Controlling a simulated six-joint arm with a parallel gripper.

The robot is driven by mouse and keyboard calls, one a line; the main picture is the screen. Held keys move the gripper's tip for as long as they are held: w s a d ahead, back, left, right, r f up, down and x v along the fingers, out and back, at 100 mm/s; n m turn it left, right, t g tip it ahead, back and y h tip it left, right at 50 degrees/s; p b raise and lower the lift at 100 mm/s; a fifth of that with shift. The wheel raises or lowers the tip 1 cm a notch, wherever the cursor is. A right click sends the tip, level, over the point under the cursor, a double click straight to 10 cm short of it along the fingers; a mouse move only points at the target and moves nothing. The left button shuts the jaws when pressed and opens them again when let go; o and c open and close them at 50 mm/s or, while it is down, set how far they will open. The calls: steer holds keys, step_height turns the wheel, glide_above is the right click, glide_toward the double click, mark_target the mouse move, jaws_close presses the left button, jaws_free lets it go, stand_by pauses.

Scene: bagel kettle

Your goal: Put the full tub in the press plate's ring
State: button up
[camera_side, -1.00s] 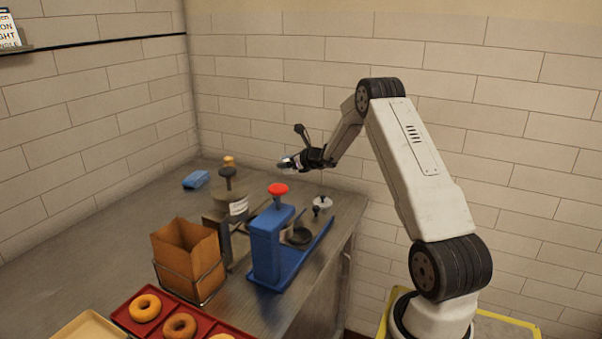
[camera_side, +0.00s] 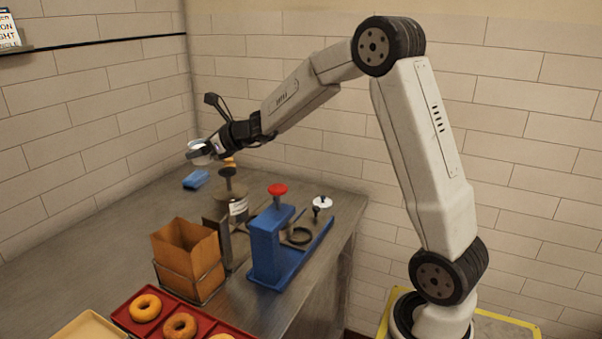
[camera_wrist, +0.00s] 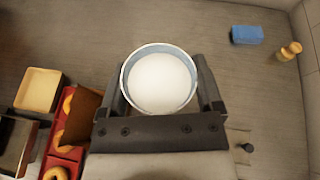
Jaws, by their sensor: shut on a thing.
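The full tub (camera_wrist: 159,82) is a round, pale-rimmed cup filled with white to near its brim. My gripper (camera_wrist: 160,70) is shut on it, with one dark finger on either side. In the side view, my gripper (camera_side: 208,147) holds the tub (camera_side: 198,149) in the air over the back left of the counter, far left of the press. The blue press (camera_side: 268,243) has a red knob. Its plate (camera_side: 318,240) extends right, with a dark ring (camera_side: 300,235) on it. The ring looks empty.
A blue block (camera_side: 196,179) and a small wooden piece (camera_wrist: 290,51) lie at the back. The left counter is clear.

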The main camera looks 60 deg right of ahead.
steer(key=s+a+f+y, duration=0.1)
steer(key=s+a+f, duration=0.1)
steer(key=s+a, duration=0.3)
steer(key=s+a+f+n, duration=0.1)
steer(key=s+a+f, duration=0.2)
steer(key=s+a, duration=0.3)
steer(key=shift+s+a+f+n+y, duration=0.2)
steer(key=shift+a+f+n+y, duration=0.15)
steer(key=shift+a, duration=0.55)
steer(key=shift+r, duration=0.1)
steer(key=w+a+f, duration=0.2)
steer(key=w+a, duration=0.2)
steer(key=a, duration=0.2)
steer(key=w+a+f+n+g+y, duration=0.1)
steer(key=w+a+f, duration=0.1)
steer(key=a, duration=0.4)
steer(key=w+a+f+n+y, duration=0.1)
steer(key=w+a+f, duration=0.2)
steer(key=w+a, duration=0.2)
steer(key=shift+w+a, duration=0.3)
steer(key=shift+a, duration=0.15)
steer(key=shift+w+y, duration=0.1)
steer(key=shift+y, duration=0.15)
